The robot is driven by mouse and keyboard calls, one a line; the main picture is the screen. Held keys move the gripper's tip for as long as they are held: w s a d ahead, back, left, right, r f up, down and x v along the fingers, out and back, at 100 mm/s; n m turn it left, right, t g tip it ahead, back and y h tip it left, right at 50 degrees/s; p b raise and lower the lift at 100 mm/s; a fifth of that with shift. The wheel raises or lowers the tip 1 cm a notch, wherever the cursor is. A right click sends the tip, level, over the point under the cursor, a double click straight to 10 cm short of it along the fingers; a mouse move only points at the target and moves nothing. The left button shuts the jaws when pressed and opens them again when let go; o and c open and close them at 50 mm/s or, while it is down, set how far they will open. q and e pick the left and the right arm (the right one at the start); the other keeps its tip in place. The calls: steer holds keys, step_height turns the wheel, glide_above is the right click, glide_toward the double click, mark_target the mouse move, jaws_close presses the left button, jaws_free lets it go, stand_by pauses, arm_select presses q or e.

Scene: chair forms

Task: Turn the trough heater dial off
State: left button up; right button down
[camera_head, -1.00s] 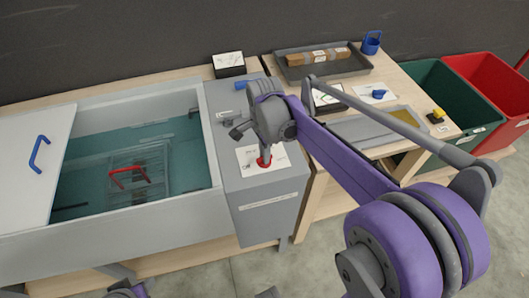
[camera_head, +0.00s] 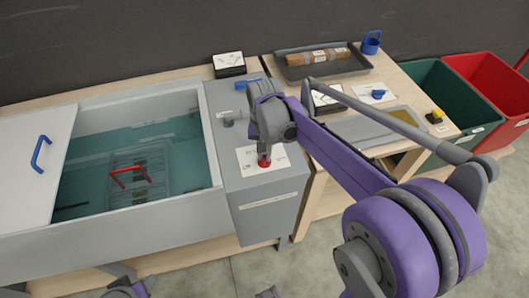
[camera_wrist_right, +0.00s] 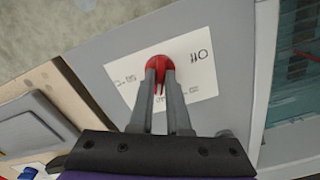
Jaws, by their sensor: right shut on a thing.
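The trough heater dial is a red knob (camera_head: 264,162) on a white marked label (camera_head: 250,158) atop the grey box at the trough's right end. It also shows in the right wrist view (camera_wrist_right: 158,63), where its pointer lies between my fingers. The label there has an "Off" mark (camera_wrist_right: 199,54) to the right of the dial. My right gripper (camera_head: 265,152) reaches down onto the dial and is shut on it; its fingers also show in the right wrist view (camera_wrist_right: 160,85). My left gripper cannot be made out.
The water-filled trough (camera_head: 200,165) holds a rack with a red handle (camera_head: 130,176). A lid with a blue handle (camera_head: 40,154) covers its left part. A grey tray (camera_head: 283,66) with a wrapped parcel stands behind right. Green (camera_head: 425,85) and red bins (camera_head: 480,75) stand farther right.

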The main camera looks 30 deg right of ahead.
steer(key=n, duration=0.6)
steer(key=shift+n, duration=0.3)
steer(key=n, duration=1)
steer(key=shift+n+p, duration=0.35)
steer(key=shift+n, duration=0.05)
steer(key=n, duration=0.5)
steer(key=shift+n, duration=0.3)
steer(key=c, duration=0.9)
jaws_free()
steer(key=shift+r, duration=0.15)
